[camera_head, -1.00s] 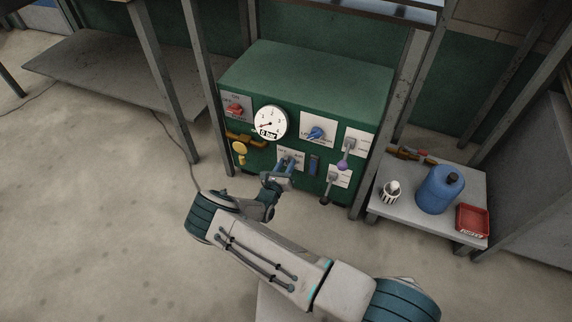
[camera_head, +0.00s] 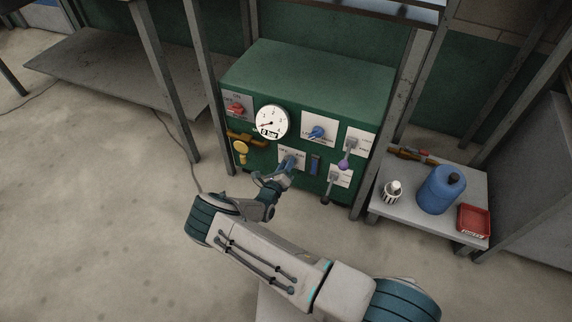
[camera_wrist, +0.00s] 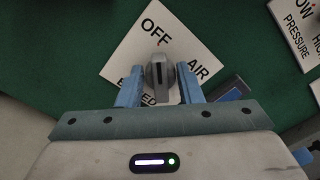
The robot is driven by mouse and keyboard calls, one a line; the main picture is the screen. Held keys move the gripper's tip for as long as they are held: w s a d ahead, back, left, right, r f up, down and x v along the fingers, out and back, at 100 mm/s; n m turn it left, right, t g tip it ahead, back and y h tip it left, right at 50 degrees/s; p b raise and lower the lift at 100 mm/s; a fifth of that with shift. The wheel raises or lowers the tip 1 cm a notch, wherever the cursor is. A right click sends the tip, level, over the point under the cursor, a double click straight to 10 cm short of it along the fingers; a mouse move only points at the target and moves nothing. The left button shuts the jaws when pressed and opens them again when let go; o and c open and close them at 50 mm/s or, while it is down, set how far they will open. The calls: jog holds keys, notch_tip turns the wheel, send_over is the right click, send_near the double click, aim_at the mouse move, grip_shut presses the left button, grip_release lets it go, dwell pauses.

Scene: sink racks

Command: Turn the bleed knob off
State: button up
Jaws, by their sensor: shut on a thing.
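The bleed knob (camera_wrist: 160,76) is a grey knob on a white plate (camera_wrist: 188,42) marked OFF, AIR and a partly hidden word ending in ED. Its dark stripe runs up and down in the wrist view, with OFF above it and AIR to its right. I cannot tell which end of the stripe is the pointer. My gripper (camera_wrist: 160,84) has its blue fingers on either side of the knob and is shut on it. In the head view my gripper (camera_head: 289,166) reaches the low middle of the green panel (camera_head: 232,158) and hides the knob.
A round gauge (camera_head: 271,121), a red knob (camera_head: 236,110), a blue knob (camera_head: 317,132), a yellow valve (camera_head: 240,147) and two levers (camera_head: 345,160) (camera_head: 328,190) surround the plate. A low table at right bears a blue jug (camera_head: 440,190) and a red tray (camera_head: 473,220).

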jog(key=o, duration=1)
jog(key=shift+c, duration=0.2)
jog(key=shift+s+a, duration=0.1)
jog(key=p+v, duration=0.4)
jog(key=v, duration=0.9)
jog(key=shift+s, duration=0.3)
